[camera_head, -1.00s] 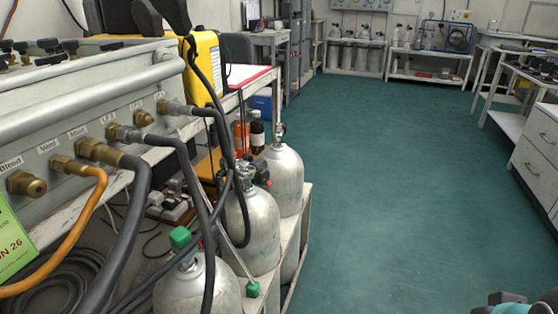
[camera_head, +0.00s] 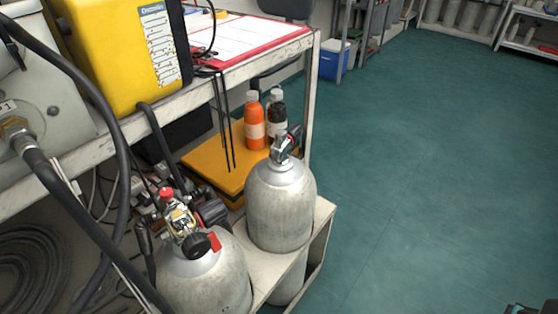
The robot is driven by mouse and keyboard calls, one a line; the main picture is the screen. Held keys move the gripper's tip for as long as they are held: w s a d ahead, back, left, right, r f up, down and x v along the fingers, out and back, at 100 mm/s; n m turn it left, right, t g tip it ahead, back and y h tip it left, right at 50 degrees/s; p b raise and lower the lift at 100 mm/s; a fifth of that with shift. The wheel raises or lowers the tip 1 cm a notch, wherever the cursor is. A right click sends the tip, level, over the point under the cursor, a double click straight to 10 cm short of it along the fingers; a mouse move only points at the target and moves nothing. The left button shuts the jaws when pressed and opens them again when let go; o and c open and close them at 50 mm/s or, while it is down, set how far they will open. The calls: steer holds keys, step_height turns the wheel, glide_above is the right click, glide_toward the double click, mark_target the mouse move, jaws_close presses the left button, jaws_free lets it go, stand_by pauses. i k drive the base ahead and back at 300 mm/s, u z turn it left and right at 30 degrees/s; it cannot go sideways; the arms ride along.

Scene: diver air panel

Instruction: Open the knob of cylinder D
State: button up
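Two grey metal cylinders stand on the low shelf. The front cylinder (camera_head: 205,285) is cut off by the lower edge; its valve (camera_head: 183,225) has a red cap, a black round knob (camera_head: 195,244), and a hose and fittings attached. The rear cylinder (camera_head: 280,205) stands at the shelf's end, with a valve and dark knob (camera_head: 290,140) on top. No letter is readable on either, so I cannot tell which one is cylinder D. A dark sliver, probably part of my arm, shows at the bottom right corner. My gripper's fingers are not visible.
A bench (camera_head: 120,133) with a yellow case (camera_head: 120,50) and a red-edged clipboard (camera_head: 270,40) overhangs the left side. Black hoses hang across the front left. Orange and dark bottles (camera_head: 255,125) stand behind the rear cylinder. The green floor (camera_head: 430,180) at right is clear.

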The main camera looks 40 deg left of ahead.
mark_target(214, 211)
steer(key=i, duration=1.1)
steer(key=u, duration=3.05)
steer(key=k, duration=1.25)
steer(key=z, duration=0.65)
steer(key=i, duration=0.7)
steer(key=u, duration=0.25)
